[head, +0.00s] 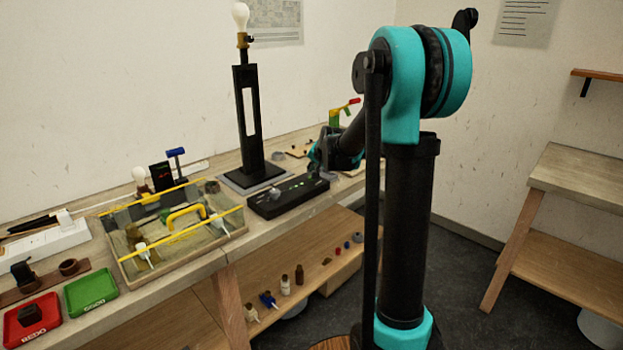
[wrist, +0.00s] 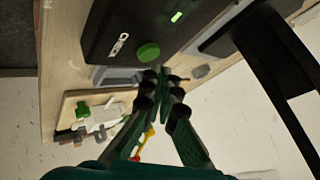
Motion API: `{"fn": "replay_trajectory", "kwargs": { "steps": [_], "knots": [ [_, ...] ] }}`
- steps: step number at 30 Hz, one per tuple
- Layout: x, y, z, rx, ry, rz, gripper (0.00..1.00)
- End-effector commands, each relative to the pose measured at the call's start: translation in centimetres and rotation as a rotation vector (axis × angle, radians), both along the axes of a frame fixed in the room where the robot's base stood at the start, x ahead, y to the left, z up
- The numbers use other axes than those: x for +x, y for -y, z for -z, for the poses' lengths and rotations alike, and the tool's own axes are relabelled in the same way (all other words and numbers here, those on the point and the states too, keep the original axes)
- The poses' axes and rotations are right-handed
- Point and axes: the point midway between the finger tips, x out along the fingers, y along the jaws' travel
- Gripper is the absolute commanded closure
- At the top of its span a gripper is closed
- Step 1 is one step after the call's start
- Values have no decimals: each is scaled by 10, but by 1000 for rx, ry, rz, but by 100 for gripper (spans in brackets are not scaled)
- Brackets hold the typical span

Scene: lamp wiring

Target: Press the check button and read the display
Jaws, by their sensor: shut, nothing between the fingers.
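A long black box (head: 283,200) lies on the bench in front of the lamp. In the head view my gripper (head: 316,166) is over the right end of the box.
The tall black lamp (head: 247,120) with a bulb stands on a grey plate right behind the box. A tray with yellow rails (head: 235,228) is to the left. Red (head: 32,321) and green (head: 91,291) trays lie at the near left. A clamp (head: 345,112) stands behind my gripper.

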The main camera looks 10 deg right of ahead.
Motion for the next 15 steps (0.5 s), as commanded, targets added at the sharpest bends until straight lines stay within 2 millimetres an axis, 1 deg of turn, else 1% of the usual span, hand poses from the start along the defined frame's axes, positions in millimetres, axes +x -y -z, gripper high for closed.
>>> {"fn": "replay_trajectory", "kwargs": {
  "steps": [5, 15],
  "knots": [
    [0, 0, 0, 0, 0, 0, 100],
    [0, 0, 8, 0, 0, 0, 100]
  ]
}}
